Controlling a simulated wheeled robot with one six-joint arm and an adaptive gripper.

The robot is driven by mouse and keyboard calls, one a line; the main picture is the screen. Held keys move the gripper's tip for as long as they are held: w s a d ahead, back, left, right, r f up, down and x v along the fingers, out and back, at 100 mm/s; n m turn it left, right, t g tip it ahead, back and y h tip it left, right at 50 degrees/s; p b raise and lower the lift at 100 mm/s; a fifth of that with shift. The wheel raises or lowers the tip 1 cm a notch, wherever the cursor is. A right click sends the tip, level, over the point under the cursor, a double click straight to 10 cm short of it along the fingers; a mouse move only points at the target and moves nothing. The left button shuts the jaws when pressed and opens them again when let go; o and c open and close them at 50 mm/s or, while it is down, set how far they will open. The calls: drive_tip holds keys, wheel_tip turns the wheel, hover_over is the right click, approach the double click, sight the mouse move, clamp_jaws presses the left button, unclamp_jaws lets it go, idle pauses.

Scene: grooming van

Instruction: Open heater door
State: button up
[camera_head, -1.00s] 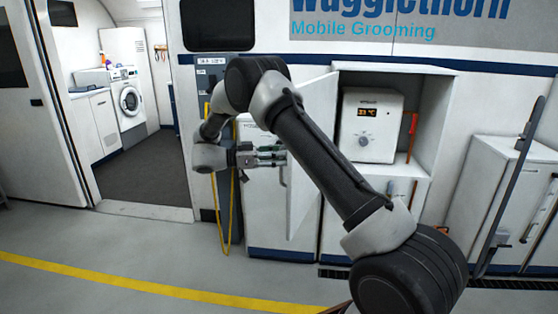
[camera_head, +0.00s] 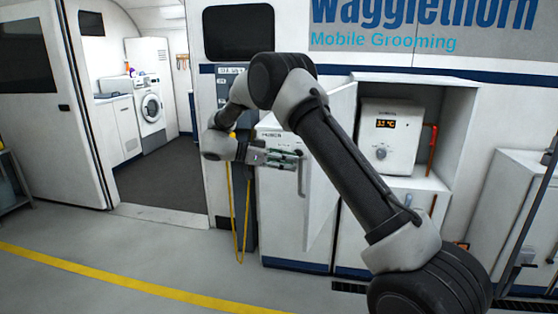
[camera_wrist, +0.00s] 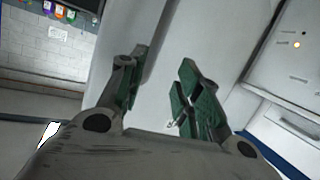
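The heater (camera_head: 391,136) is a white box with a lit 33 °C display and a round knob, inside a white cabinet in the head view. The white heater door (camera_head: 332,140) stands swung out to the left, leaving the heater exposed. My gripper (camera_head: 299,160) is at the left side of the door, near a thin handle (camera_head: 301,182). In the wrist view, the two green-padded fingers (camera_wrist: 163,88) are apart with nothing clearly held between them. A pale panel fills the space behind them. Whether a finger touches the door I cannot tell. My arm hides part of the cabinet.
A red pipe (camera_head: 433,148) runs beside the heater. A white cabinet (camera_head: 510,200) stands at the right. The grey floor (camera_head: 120,245) at the left is clear, and a doorway leads to a washer (camera_head: 151,108).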

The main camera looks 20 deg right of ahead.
drive_tip(key=w+a, duration=0.4)
drive_tip(key=w, duration=0.2)
drive_tip(key=shift+w+f, duration=0.15)
drive_tip(key=shift+w, duration=0.15)
idle(0.6)
